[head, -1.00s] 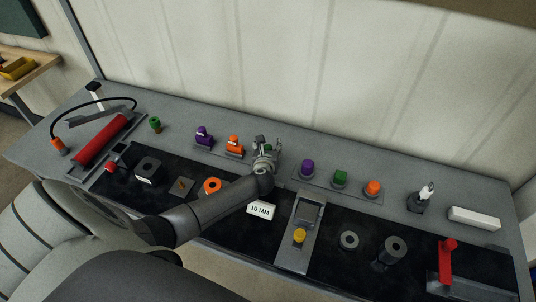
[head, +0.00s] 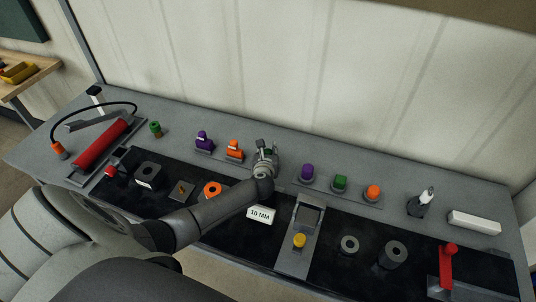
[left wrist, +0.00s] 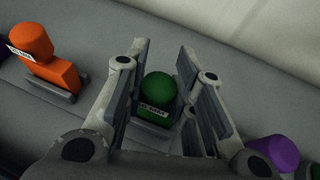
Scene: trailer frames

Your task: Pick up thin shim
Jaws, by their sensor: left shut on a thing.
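No lettering clearly tells which piece is the thin shim. My right gripper is not in view.
Purple (head: 307,172), green (head: 340,182) and orange (head: 373,193) knobs stand on a plate to the right. A red cylinder (head: 100,143) lies at the left. The wall rises behind the bench.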

